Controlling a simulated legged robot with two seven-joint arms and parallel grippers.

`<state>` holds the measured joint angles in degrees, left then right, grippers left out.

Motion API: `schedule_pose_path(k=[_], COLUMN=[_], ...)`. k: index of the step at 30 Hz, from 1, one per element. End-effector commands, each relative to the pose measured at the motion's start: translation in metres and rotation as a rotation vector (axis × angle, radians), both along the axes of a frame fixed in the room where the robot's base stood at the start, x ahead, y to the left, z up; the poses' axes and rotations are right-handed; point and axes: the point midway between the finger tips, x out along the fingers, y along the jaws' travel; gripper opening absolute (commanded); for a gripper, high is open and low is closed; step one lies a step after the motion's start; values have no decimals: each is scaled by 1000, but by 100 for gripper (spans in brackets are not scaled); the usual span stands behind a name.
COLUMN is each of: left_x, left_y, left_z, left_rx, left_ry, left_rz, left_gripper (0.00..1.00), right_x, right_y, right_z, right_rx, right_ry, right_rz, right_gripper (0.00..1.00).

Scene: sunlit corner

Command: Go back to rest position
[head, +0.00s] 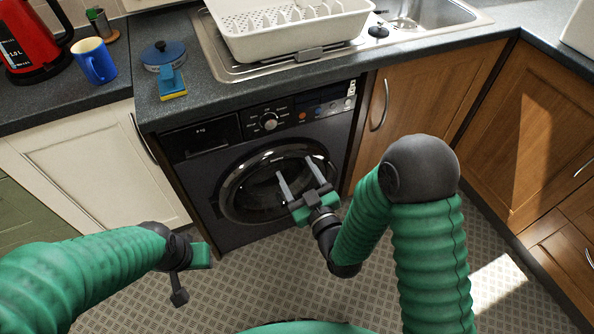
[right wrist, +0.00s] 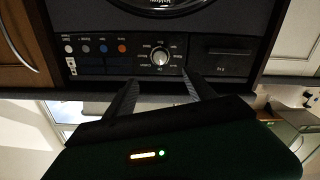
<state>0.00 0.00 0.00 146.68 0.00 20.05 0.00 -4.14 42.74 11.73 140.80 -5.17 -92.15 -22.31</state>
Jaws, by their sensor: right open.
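My right gripper (head: 295,168) is in front of the washing machine (head: 190,205) door in the head view. Its two fingers are spread apart with nothing between them. In the right wrist view, the open fingers (right wrist: 160,82) point toward the machine's control panel (right wrist: 115,52), which appears upside down. I cannot tell how far the fingertips are from the machine. My left gripper (head: 190,275) is at the lower left, above the tiled floor. Its fingers are not clear, and I see nothing held in it.
The dark counter (head: 215,110) holds a red kettle (head: 35,40), blue mug (head: 95,62), blue-lidded pan (head: 163,55), sponge (head: 172,85) and white dish rack (head: 290,42) by the sink (head: 440,15). Wooden cabinets (head: 430,95) stand right. The patterned floor (head: 260,285) between my arms is clear.

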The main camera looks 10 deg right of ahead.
Motion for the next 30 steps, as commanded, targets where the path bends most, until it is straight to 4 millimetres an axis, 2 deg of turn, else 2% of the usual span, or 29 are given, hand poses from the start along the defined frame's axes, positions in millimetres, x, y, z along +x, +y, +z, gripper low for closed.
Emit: schedule_pose_path(k=[14,17,20,24,30], left_x=[0,0,0,0,0], left_y=[0,0,0,0,0], left_z=[0,0,0,0,0], left_rx=[0,0,0,0,0], left_ry=[0,0,0,0,0], left_rz=[0,0,0,0,0], left_gripper=[36,36,36,36,36], right_x=[1,5,0,-34,-104], right_y=[-2,-11,-35,-79,-123], right_z=[-2,-13,-32,-57,-67], right_rx=[-7,-34,-71,-89,-58], right_ry=[22,134,345,683,1046], right_rz=[-2,-12,-51,-156,-303], right_gripper=[64,64,64,64,64])
